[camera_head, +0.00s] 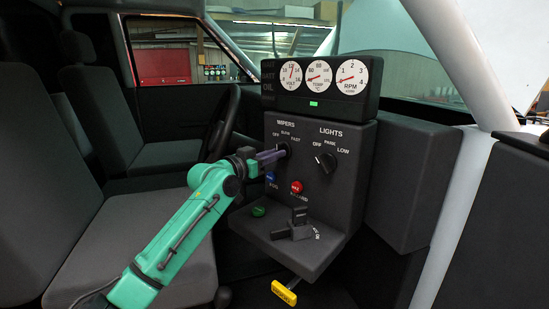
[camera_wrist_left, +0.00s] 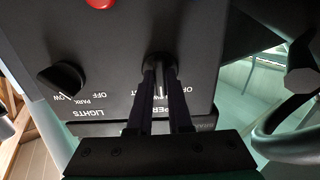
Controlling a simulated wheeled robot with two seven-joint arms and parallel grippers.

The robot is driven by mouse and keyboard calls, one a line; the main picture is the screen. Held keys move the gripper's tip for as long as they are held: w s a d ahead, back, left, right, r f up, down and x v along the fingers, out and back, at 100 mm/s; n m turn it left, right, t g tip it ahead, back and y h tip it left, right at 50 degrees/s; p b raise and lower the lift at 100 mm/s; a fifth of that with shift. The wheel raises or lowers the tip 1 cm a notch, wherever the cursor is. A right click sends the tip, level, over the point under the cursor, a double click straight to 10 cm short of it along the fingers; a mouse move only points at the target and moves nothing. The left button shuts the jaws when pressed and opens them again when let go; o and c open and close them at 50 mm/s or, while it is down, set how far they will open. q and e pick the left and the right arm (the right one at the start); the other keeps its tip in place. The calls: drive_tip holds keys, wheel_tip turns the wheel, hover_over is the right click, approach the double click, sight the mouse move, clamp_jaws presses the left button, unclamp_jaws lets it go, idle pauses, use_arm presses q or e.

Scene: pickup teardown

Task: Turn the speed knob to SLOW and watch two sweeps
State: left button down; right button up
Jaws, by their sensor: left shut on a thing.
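The WIPERS speed knob (camera_head: 284,150) is a dark knob on the upper left of the black dash panel (camera_head: 350,205), under the labels OFF, SLOW and FAST. My left gripper (camera_head: 279,153) reaches it from the left and is shut on it. In the left wrist view, the two dark fingers stand on either side of the knob (camera_wrist_left: 160,59). A pale line shows between the fingers, near the upside-down, partly covered labels. I cannot tell for certain which label the knob points to. My right gripper is not in view.
The LIGHTS knob (camera_head: 326,162) is just right of the wiper knob. Below are a blue FOG button (camera_head: 271,176), a red HAZARD button (camera_head: 296,187), a green button (camera_head: 259,211) and a black lever (camera_head: 300,216). Gauges (camera_head: 318,76) sit above; a yellow handle (camera_head: 284,292) hangs below.

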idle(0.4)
use_arm(q)
drive_tip(key=c, duration=0.8)
unclamp_jaws()
drive_tip(key=shift+c, duration=0.2)
drive_tip(key=shift+a, duration=0.1)
drive_tip(key=shift+s, duration=0.1)
drive_tip(key=b+v, duration=0.5)
drive_tip(key=v, duration=0.9)
drive_tip(key=shift+s+a, duration=0.2)
